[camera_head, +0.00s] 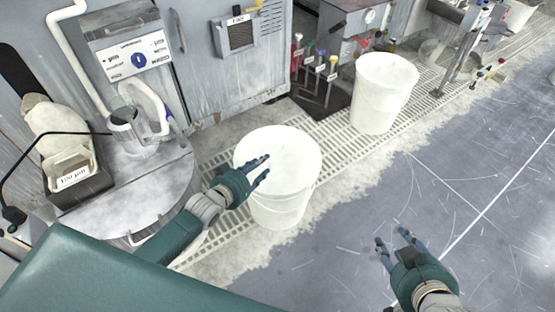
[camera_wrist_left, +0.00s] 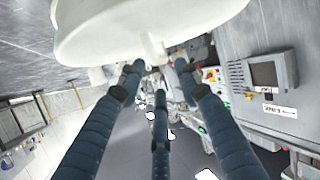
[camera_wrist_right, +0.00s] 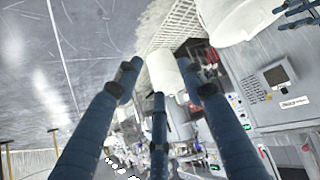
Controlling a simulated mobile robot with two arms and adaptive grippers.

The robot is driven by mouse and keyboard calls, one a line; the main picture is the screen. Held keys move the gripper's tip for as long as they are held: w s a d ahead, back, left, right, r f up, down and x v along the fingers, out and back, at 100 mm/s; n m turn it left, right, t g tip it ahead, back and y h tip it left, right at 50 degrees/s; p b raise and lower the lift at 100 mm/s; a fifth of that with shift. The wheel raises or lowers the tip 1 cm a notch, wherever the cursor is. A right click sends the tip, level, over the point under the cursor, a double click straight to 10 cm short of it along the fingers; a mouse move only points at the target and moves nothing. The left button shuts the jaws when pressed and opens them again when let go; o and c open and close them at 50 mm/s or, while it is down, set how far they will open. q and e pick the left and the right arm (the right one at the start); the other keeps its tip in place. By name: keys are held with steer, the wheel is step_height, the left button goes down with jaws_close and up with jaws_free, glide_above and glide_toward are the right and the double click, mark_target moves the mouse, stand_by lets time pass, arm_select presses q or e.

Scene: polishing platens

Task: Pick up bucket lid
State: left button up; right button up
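A white bucket (camera_head: 283,208) stands on the floor grating in the middle of the head view. Its pale lid (camera_head: 296,150) covers the top. In the left wrist view the lid (camera_wrist_left: 110,30) fills the upper part, with a short white knob (camera_wrist_left: 153,47) facing the fingers. My left gripper (camera_head: 264,166) is over the lid from the left. Its fingers stand apart around the line of the knob, and contact cannot be told. My right gripper (camera_head: 393,238) is open and empty, over the blue-grey floor right of the bucket.
A second white bucket (camera_head: 383,95) stands further back right. Grey machine cabinets line the back.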

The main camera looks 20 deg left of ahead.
mark_target(270, 160)
arm_select(q)
steer(key=shift+w+d+f, duration=0.2)
steer(key=shift+w+f, duration=0.1)
steer(key=shift+w, duration=0.25)
steer(key=shift+b+x, duration=0.8)
steer(key=shift+x, duration=0.35)
steer(key=b+x, duration=0.1)
steer(key=x, duration=0.1)
steer(key=shift+w+d+f, duration=0.2)
steer(key=shift+d+f, duration=0.05)
arm_select(e)
steer(key=w+a+r+t+y, duration=0.1)
steer(key=w+a+r+t, duration=0.1)
steer(key=w+r+t, duration=0.2)
steer(key=w+a+r+t+y, duration=0.1)
steer(key=w+r+t, duration=0.3)
steer(key=r, duration=0.6)
steer(key=shift+a+r, duration=0.4)
steer(key=shift+a, duration=0.1)
arm_select(q)
steer(key=shift+c, duration=0.6)
jaws_close()
